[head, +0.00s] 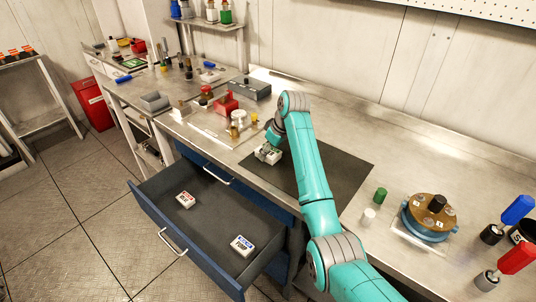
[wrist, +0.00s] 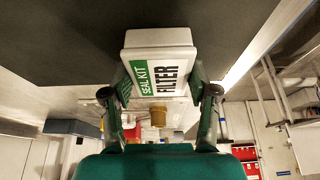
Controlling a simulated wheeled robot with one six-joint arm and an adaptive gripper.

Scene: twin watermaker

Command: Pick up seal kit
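The seal kit (wrist: 159,66) is a small white box with a green "SEAL KIT" band and the word "FILTER" in black. In the wrist view it sits between the two fingers of my gripper (wrist: 160,100), with a fingertip against each side. In the head view the seal kit (head: 268,156) is at the left end of the dark mat (head: 340,166) on the bench, partly covered by my gripper (head: 266,148). My gripper appears shut on it. I cannot tell whether the box touches the mat or is slightly above it.
An open blue drawer (head: 142,202) below the bench holds a red-labelled box (head: 185,199) and a blue-labelled box (head: 242,245). A tray (head: 205,128) with fittings lies left of the mat. A round blue-and-brown part (head: 430,215) and screwdrivers (head: 512,262) are at right.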

